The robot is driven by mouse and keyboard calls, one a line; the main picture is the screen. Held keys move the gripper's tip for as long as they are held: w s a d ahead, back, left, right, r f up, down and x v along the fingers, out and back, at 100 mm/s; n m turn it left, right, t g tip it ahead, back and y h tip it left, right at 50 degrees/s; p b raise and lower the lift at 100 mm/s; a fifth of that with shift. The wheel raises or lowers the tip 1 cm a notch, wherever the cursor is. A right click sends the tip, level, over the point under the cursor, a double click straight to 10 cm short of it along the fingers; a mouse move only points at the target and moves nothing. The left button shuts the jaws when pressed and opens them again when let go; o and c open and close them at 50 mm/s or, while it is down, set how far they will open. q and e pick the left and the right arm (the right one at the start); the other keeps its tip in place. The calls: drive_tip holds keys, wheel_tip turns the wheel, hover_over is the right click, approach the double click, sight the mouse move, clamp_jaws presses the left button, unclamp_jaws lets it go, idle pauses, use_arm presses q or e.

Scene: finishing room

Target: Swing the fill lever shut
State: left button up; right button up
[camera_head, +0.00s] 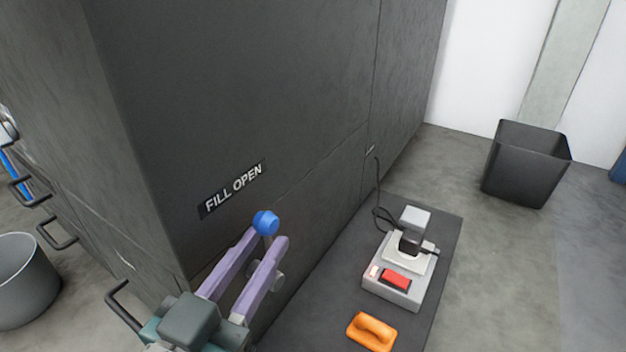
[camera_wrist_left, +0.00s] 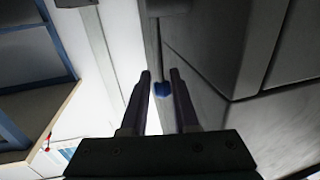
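The fill lever shows as a blue round knob (camera_head: 266,223) in front of the dark grey cabinet wall, just below a label reading "FILL OPEN" (camera_head: 233,188). My left gripper (camera_head: 268,237) is open, with its two purple fingers apart and their tips at the knob. In the left wrist view the knob (camera_wrist_left: 162,89) shows in the gap between the fingers (camera_wrist_left: 160,76). I cannot tell whether a finger touches it. The lever's arm is mostly hidden behind my fingers; a grey round part (camera_head: 278,282) shows beside the right finger. My right gripper is not in view.
A dark shelf (camera_head: 440,235) at the right holds a grey switch box (camera_head: 398,290) with a red switch, a plug and cord, and an orange block (camera_head: 371,332). A black bin (camera_head: 525,165) and a grey bucket (camera_head: 22,280) stand on the floor. Handles (camera_head: 58,235) stick out at left.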

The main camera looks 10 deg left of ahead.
use_arm(q)
drive_tip(key=shift+w+d+b, duration=0.2)
drive_tip(key=shift+w+b, duration=0.2)
drive_tip(key=shift+w, duration=0.9)
clamp_jaws()
idle(0.5)
